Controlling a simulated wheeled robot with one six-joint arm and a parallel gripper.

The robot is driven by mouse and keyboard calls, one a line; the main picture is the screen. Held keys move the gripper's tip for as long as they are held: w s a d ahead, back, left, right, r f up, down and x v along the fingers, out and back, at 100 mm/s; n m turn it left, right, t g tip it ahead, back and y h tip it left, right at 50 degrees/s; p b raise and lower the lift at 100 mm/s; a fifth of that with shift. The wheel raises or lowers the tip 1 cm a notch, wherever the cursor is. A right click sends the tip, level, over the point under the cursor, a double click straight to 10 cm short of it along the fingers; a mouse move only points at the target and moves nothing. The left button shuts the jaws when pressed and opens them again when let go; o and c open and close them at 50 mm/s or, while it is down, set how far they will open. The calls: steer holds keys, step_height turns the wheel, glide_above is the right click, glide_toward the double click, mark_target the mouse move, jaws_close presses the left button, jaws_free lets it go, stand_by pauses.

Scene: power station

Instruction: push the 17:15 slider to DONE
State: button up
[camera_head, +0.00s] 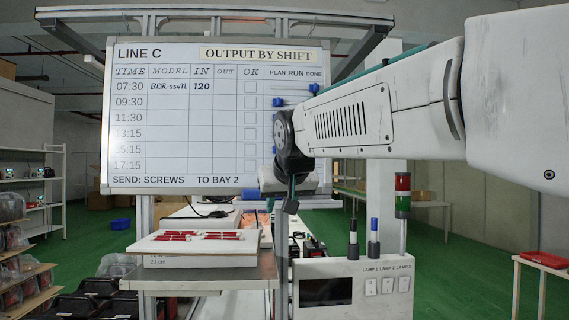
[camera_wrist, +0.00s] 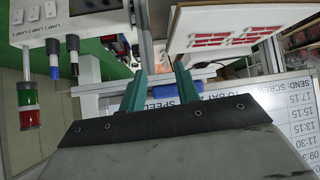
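The whiteboard (camera_head: 180,125) stands ahead, with time rows down its left side and PLAN, RUN and DONE at its upper right. The 17:15 row (camera_head: 130,166) is lowest; its slider cannot be made out, as my arm covers that part. A blue slider (camera_head: 313,88) sits under DONE in the top row, and another (camera_head: 277,102) sits under PLAN in the row below. My gripper (camera_head: 282,200) hangs by the board's lower right edge. In the wrist view my gripper (camera_wrist: 159,68) shows two green fingers apart, with nothing between them. The board (camera_wrist: 295,115) appears there upside down.
A white box with red pieces (camera_head: 200,246) stands on a bench below the board. A lamp panel (camera_head: 350,285) with a black and a blue marker and a red-green signal tower (camera_head: 402,195) stands right of it. Shelves (camera_head: 30,190) are at far left.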

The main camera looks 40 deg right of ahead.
steer(key=w+d+r+m+t+h, duration=0.2)
steer(key=w+d+r+h, duration=0.15)
steer(key=d+r, duration=0.8)
steer(key=x, duration=0.6)
steer(key=shift+w+a, duration=0.3)
steer(key=shift+w, duration=0.2)
jaws_close()
